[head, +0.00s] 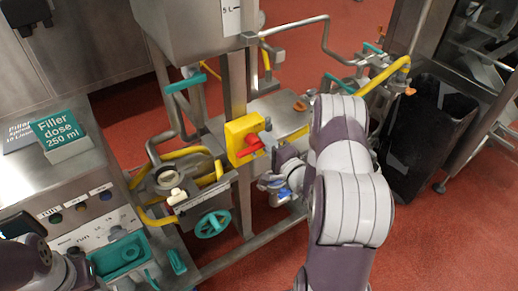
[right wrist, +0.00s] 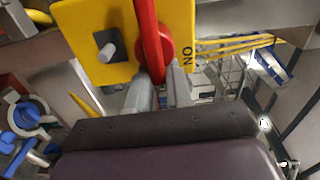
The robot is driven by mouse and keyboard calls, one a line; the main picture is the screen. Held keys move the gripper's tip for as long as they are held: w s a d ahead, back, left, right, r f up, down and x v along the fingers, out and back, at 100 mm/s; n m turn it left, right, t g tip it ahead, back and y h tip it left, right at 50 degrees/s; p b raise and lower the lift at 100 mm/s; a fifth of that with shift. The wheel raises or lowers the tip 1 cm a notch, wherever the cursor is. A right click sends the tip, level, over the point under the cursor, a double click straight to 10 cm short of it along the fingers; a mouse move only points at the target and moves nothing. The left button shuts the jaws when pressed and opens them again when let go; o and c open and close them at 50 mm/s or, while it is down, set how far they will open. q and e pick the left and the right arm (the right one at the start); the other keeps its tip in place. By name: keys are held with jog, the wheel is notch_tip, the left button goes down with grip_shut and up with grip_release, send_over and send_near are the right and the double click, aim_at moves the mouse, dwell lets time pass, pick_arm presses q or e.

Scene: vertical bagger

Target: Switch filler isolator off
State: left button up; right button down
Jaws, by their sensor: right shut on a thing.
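The filler isolator is a yellow box (head: 240,127) with a red rotary handle (head: 252,141), near the middle of the head view. In the right wrist view the yellow plate (right wrist: 88,32) fills the top, and the red handle (right wrist: 150,38) runs nearly up and down. An "ON" mark (right wrist: 187,57) shows sideways at the plate's right edge. My right gripper (head: 268,143) is at the handle; in the right wrist view its fingers (right wrist: 160,82) are shut on the handle's lower end. My left arm shows at the bottom left of the head view; its finger opening cannot be made out.
A teal handwheel (head: 212,224) and yellow hoses sit below the isolator. A control panel with a "Filler dose 250 ml" sign (head: 60,133) is at left. A black bin (head: 415,130) stands at right. Steel frame bars surround the isolator; red floor lies open in front.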

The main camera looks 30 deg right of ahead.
jog(key=c, duration=0.9)
grip_release()
jog(key=shift+a+f, duration=0.15)
jog(key=shift+f, duration=0.2)
jog(key=shift+o, duration=0.2)
jog(key=shift+r, duration=0.25)
jog(key=s, duration=0.3)
jog(key=s+p, duration=0.1)
jog(key=s, duration=0.1)
jog(key=shift+d, duration=0.3)
